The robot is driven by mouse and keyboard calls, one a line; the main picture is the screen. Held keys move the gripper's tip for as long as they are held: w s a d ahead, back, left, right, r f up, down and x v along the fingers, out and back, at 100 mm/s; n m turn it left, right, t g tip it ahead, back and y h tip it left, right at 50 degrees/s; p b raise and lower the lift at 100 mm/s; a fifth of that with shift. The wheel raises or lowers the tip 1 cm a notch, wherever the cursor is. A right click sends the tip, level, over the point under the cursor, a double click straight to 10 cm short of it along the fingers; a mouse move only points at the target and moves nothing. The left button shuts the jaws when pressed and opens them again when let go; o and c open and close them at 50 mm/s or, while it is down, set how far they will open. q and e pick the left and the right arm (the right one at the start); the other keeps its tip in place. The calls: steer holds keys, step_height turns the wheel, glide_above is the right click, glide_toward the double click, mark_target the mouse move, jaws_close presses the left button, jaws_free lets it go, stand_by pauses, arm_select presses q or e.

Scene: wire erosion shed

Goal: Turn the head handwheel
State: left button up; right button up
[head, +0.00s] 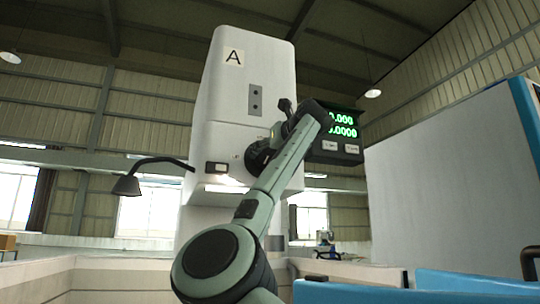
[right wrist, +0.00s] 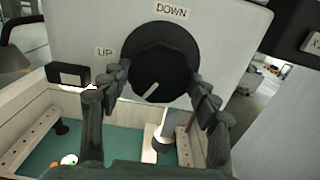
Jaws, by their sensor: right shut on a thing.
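The head handwheel is a round black knob (right wrist: 160,62) on the pale front of the machine head (head: 250,65) marked "A". In the right wrist view, a white mark on the knob points down and left. A label "UP" (right wrist: 104,51) is at its left and "DOWN" (right wrist: 171,12) above it. My right gripper (right wrist: 162,82) has one finger on each side of the knob's lower part, shut on it. In the head view the handwheel (head: 258,157) shows dark beside my right arm, which hides part of it. My left gripper is in neither view.
A display (head: 338,132) with green digits is just right of my right arm. A lamp (head: 128,185) hangs at the left. A blue-edged cabinet (head: 440,180) stands at the right. Below the head is a trough with a green floor (right wrist: 120,147).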

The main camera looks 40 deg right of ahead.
steer(key=m, duration=0.5)
steer(key=shift+r, duration=0.1)
steer(key=shift+m, duration=0.9)
steer(key=m, duration=0.2)
steer(key=shift+m, duration=0.3)
steer(key=shift+m+p, duration=0.4)
steer(key=shift+m, duration=0.8)
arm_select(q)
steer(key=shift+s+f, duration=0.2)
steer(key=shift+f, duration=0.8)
arm_select(e)
steer(key=shift+m, duration=0.4)
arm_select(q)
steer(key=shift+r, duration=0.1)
arm_select(e)
steer(key=o, duration=1.2)
steer(key=shift+c, duration=0.2)
